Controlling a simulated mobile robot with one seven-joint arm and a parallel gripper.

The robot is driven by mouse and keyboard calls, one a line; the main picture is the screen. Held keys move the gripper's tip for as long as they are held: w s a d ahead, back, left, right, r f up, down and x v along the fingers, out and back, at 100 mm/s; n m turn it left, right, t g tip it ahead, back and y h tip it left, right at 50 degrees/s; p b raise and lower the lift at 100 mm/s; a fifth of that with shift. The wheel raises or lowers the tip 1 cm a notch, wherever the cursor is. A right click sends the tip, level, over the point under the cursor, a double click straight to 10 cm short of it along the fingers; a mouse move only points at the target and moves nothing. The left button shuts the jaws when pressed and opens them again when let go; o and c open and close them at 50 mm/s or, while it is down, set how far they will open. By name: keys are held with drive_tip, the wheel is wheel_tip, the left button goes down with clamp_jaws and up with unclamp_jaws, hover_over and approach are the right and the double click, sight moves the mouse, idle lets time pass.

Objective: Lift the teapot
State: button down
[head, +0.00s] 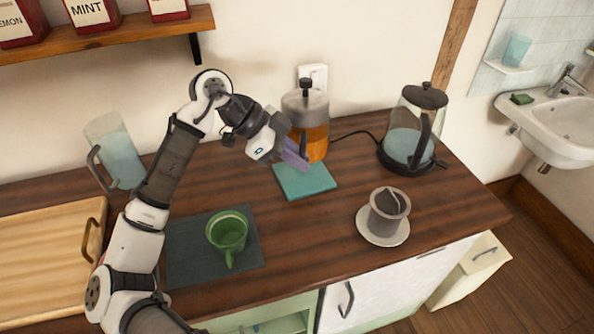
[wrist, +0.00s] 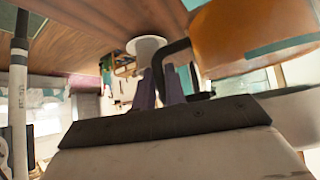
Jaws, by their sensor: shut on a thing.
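The teapot (head: 316,142), glass with amber liquid, a grey lid and a dark handle, stands upright at the back of the counter, by the far edge of a teal mat (head: 303,185). Whether its base touches anything is unclear. My gripper (head: 297,159) is at its near left side, its purple fingers shut on the dark handle. In the wrist view the fingers (wrist: 167,85) are close together beside the handle (wrist: 185,48), with the amber teapot body (wrist: 235,35) at upper right. The exact grip on the handle is partly hidden.
A glass kettle (head: 410,140) stands to the right, and a grey cup on a saucer (head: 383,238) in front. A green mug (head: 228,232) sits on a dark mat at left. A glass pitcher (head: 117,155) and a wooden board (head: 40,245) are farther left. A wall shelf (head: 120,32) hangs above.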

wheel_tip(320, 180, up, 10)
drive_tip(key=b, duration=0.1)
drive_tip(key=shift+r, duration=0.25)
idle(0.4)
